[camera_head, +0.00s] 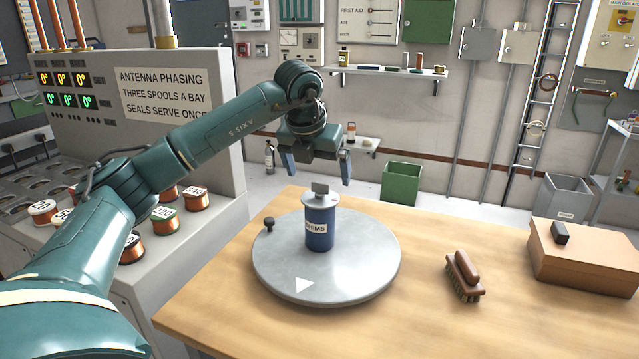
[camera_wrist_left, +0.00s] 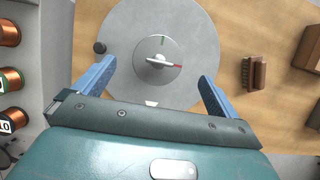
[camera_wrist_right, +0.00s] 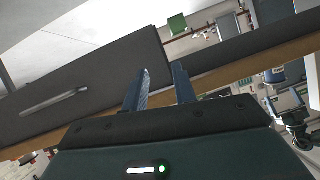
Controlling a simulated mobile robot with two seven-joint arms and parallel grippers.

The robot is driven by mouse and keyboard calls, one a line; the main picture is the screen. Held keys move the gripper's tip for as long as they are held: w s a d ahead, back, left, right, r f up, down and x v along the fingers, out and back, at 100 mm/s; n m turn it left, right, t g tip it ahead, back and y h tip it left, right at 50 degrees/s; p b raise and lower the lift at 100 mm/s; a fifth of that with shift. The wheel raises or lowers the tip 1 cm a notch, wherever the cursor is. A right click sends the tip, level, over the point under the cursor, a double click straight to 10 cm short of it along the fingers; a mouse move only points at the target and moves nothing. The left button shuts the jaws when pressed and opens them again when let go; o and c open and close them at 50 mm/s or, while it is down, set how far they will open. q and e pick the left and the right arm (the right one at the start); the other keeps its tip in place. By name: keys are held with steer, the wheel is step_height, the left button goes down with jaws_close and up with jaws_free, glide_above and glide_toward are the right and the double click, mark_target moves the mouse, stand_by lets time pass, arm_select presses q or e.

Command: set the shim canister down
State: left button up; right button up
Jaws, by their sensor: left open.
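The shim canister (camera_head: 319,235) is a blue cylinder with a pale lid and a SHIMS label. It stands upright on a round grey turntable (camera_head: 275,270). My left gripper (camera_head: 318,168) is open and empty above the canister, its fingers apart on either side. In the left wrist view the canister's lid (camera_wrist_left: 159,52) lies between and slightly beyond the left fingertips (camera_wrist_left: 158,68), with no contact visible. A red mark and a green mark show near the lid. My right gripper (camera_wrist_right: 161,70) shows only in its wrist view, fingers apart with nothing between them.
The turntable has a black knob (camera_head: 268,223) and a white triangle (camera_head: 303,284). A brush (camera_head: 463,278) and a cardboard box (camera_head: 585,258) stand to the right on the wooden table (camera_head: 420,325). Several copper spools (camera_head: 165,220) sit on the console at left.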

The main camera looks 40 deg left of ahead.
arm_select(q)
steer(key=v, duration=0.6)
steer(key=shift+s+r, duration=0.2)
steer(key=shift+r, duration=0.2)
